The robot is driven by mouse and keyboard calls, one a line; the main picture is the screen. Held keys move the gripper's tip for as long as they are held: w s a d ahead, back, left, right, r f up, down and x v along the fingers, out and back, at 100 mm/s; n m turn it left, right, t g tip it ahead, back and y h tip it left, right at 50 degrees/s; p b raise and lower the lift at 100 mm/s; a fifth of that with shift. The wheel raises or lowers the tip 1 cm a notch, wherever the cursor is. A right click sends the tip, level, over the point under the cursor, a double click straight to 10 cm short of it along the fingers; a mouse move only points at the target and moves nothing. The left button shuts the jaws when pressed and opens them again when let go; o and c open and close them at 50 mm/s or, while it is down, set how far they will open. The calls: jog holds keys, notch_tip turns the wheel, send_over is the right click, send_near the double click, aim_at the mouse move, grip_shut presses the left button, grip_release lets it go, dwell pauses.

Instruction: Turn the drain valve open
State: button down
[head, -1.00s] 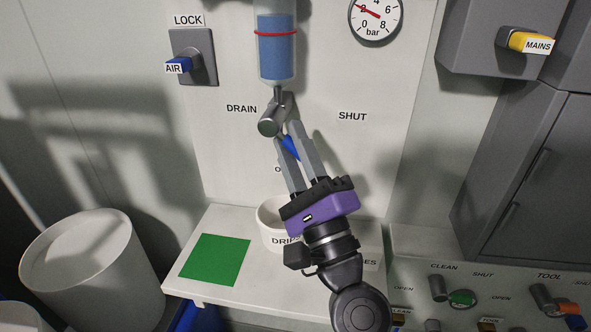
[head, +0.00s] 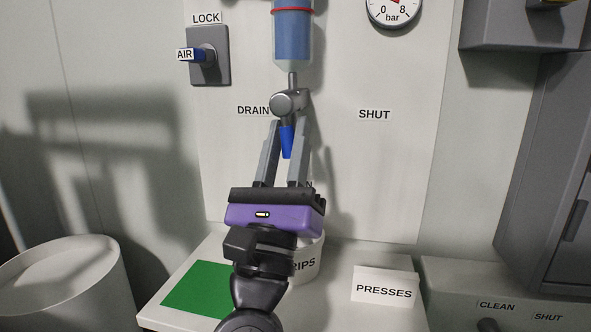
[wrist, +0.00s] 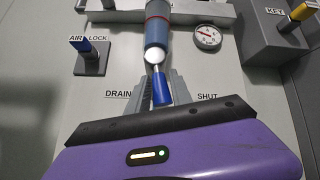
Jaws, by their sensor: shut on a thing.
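The drain valve is a grey metal body (head: 288,102) under the blue-filled sight tube (head: 292,38), with a blue lever (head: 287,141) that hangs almost straight down. My gripper (head: 288,128) reaches up from below, its grey fingers on either side of the lever and shut on it. In the wrist view the blue lever (wrist: 161,88) stands between the fingers (wrist: 159,80). The SHUT label (head: 374,114) is to the right of the valve. A label below the valve is mostly hidden by my gripper; only its last letter, N, shows.
A white drip cup (head: 308,262) stands on the shelf behind my wrist, beside a green square (head: 198,290) and a PRESSES label (head: 384,287). The blue AIR LOCK lever (head: 199,55) is at upper left, the gauge (head: 394,8) at upper right. A white bin (head: 70,285) stands at left.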

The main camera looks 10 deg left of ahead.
jog(key=shift+a+f+m+g+h+b, duration=0.15)
jog(key=shift+m+h+b, duration=0.3)
jog(key=shift+m+h, duration=0.4)
jog(key=shift+a+m+g+h+b, duration=0.15)
jog(key=shift+m+h+b, duration=0.3)
jog(key=shift+m+h, duration=0.4)
jog(key=shift+a+f+m+g+h+b, duration=0.15)
jog(key=shift+m+h+b, duration=0.3)
jog(key=shift+m+h, duration=0.4)
jog(key=shift+r+m+h, duration=0.2)
jog(key=shift+m+h, duration=0.05)
jog(key=c, duration=1.1)
grip_release()
jog(key=shift+c, duration=0.2)
jog(key=v, duration=0.7)
jog(key=shift+s+f, duration=0.25)
jog(key=shift+a, duration=0.1)
